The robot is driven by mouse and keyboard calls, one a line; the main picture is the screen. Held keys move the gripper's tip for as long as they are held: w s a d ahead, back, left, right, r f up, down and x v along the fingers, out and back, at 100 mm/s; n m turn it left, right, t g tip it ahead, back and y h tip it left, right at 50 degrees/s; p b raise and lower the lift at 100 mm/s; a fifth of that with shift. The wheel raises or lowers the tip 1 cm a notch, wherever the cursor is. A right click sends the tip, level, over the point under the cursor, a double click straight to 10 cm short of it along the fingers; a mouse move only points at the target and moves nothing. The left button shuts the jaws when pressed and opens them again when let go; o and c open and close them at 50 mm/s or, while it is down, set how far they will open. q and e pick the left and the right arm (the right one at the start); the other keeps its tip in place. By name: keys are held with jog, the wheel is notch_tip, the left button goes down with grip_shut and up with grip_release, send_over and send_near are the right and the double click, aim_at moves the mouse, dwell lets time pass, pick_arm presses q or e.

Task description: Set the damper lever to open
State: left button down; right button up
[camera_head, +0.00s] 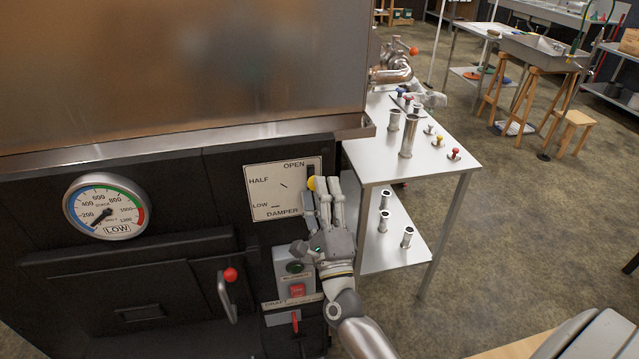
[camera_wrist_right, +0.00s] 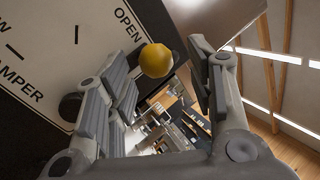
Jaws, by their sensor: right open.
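The damper plate (camera_head: 262,206) is a white panel with OPEN at top, HALF and LOW lower down. The damper lever's yellow knob (camera_head: 311,184) is at the plate's right edge, below the word OPEN. My right gripper (camera_head: 325,184) is open at the knob, its fingers pointing up along the plate's right side. In the right wrist view the yellow knob (camera_wrist_right: 155,60) shows between the spread fingers, closer to the left ones; I cannot tell whether they touch it. The lever's shaft is mostly hidden. My left gripper is not in view.
Below the plate are a switch box (camera_head: 283,268) with a red button and a red draft lever (camera_head: 295,322). A round gauge (camera_head: 106,206) and a red-knobbed door handle (camera_head: 228,293) are to the left. A metal table (camera_head: 385,165) with fittings stands close right of the gripper.

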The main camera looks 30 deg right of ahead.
jog(key=v, duration=0.9)
jog(key=shift+s, duration=0.15)
jog(key=shift+r, duration=0.1)
jog(key=w+a+f+n+g+y, duration=0.1)
jog(key=a+f+n+g+y, duration=0.3)
jog(key=f, duration=0.6)
jog(key=a+f+n+y, duration=0.1)
jog(key=f+n+y, duration=0.1)
jog(key=f+n, duration=0.6)
jog(key=s+a+f+n+g+y, duration=0.1)
jog(key=s+f+n+g, duration=0.2)
jog(key=f, duration=0.7)
jog(key=s+f+n+g+y, duration=0.1)
jog(key=s+f+n+g, duration=0.2)
jog(key=f, duration=0.7)
jog(key=s+f+n+g, duration=0.4)
jog(key=s+f+g, duration=0.1)
jog(key=s+f, duration=0.9)
jog(key=s+d+f+n+g, duration=0.1)
jog(key=s+f+n+g, duration=0.1)
jog(key=s, duration=0.4)
jog(key=s+d+f+n+g, duration=0.2)
jog(key=s+f, duration=0.1)
jog(key=s, duration=0.3)
jog(key=s+d+f+n+g+h, duration=0.1)
jog(key=s+f+g, duration=0.1)
jog(key=s, duration=0.4)
jog(key=shift+s+d+f+n, duration=0.35)
jog(key=shift+s+f+n, duration=0.05)
jog(key=shift+f, duration=0.2)
